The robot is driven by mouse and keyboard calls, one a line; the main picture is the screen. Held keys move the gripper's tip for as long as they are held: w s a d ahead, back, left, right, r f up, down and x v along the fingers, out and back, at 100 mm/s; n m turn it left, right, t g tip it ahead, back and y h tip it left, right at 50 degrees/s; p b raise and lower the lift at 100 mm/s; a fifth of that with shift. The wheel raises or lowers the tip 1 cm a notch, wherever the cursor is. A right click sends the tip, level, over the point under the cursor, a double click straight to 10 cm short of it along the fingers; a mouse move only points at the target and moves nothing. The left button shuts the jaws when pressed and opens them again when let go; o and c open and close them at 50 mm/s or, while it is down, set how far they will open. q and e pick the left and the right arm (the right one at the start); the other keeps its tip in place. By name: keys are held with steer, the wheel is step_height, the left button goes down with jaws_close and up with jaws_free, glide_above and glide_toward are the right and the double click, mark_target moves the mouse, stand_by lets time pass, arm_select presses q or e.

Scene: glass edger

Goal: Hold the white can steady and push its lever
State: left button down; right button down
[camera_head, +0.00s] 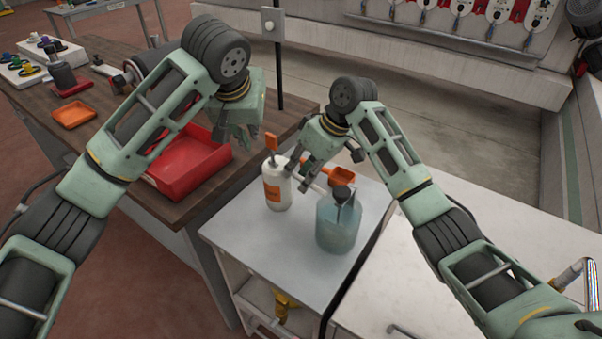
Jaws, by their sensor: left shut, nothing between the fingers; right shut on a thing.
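The white can (277,192) stands upright on the light grey cart top, with an orange label and an orange lever (271,142) sticking up from its top. My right gripper (292,176) is at the can's right side and shut on it; the exact contact is partly hidden by the fingers. My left gripper (238,146) is shut and empty, to the left of and above the can, apart from the lever.
A red tray (188,170) and a small orange tray (74,114) lie on the wooden table. The cart's front left is clear.

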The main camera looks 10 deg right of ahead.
steer(key=c, duration=1.7)
jaws_free()
steer(key=shift+f, duration=0.1)
